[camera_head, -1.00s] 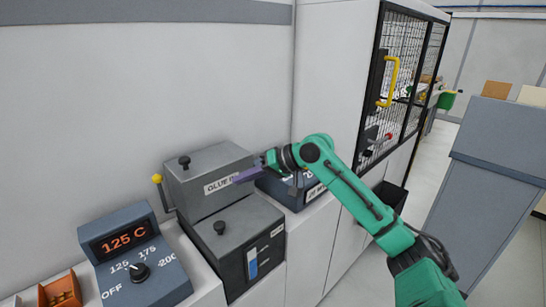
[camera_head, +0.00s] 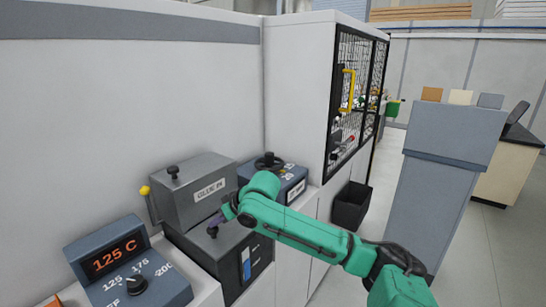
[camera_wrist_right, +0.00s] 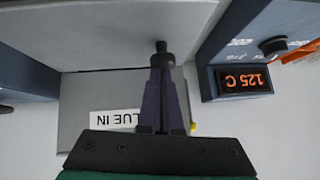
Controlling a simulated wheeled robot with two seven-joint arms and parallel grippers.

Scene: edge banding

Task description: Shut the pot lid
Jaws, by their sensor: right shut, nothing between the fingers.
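The grey glue pot (camera_head: 196,193) stands on the counter at lower left. Its raised rear block has a GLUE IN label (camera_head: 209,190) and a black knob (camera_head: 172,172) on top. I cannot tell for sure which part is the lid. My left gripper is out of view.
A 125 C controller with a dial (camera_head: 126,265) sits left of the pot, beside a yellow-tipped lever (camera_head: 145,190). A dark blue box (camera_head: 285,184) stands behind my right arm. A mesh-doored cabinet (camera_head: 340,95) and black bin (camera_head: 351,207) are further right.

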